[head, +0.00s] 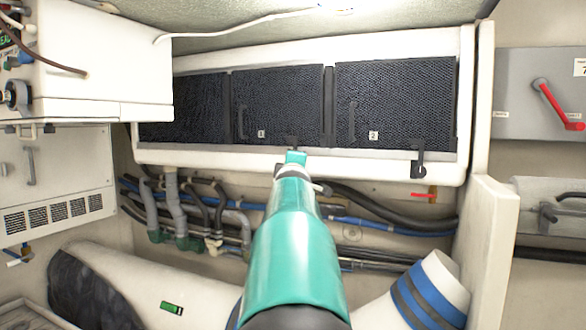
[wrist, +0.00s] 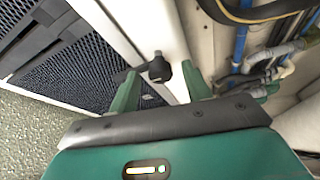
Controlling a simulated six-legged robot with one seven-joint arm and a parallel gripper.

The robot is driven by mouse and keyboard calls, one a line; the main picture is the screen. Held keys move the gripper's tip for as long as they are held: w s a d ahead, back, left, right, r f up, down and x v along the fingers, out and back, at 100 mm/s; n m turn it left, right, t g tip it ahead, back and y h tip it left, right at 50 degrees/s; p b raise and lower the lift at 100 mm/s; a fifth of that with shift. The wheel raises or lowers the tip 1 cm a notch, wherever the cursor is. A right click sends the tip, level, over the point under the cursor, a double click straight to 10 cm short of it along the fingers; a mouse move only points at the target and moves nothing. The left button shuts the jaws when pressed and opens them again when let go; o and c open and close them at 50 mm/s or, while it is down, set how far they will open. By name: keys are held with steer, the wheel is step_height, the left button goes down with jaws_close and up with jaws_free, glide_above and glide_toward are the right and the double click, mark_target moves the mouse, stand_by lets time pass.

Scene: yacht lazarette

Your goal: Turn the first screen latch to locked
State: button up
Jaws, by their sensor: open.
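The first screen (head: 278,100) is a dark mesh panel marked 1 in a white frame. Its black latch (head: 292,141) shows only in part at the panel's lower edge, behind my gripper (head: 295,158). In the wrist view the latch (wrist: 158,69) has a round knob on the white frame, with a bar reaching left onto the dark screen edge. My gripper (wrist: 161,74) is open, one green finger on each side of the knob, with gaps visible. I cannot tell whether either finger touches the latch.
A second screen (head: 395,100) marked 2 has its own black latch (head: 418,164) standing upright across its lower edge. Hoses and pipes (head: 190,205) run below the frame. A white box (head: 100,70) juts out at upper left. A red switch handle (head: 558,105) is at right.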

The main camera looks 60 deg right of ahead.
steer(key=shift+a, duration=0.1)
steer(key=v, duration=1.3)
steer(key=shift+s+a, duration=0.2)
steer(key=shift+s, duration=0.1)
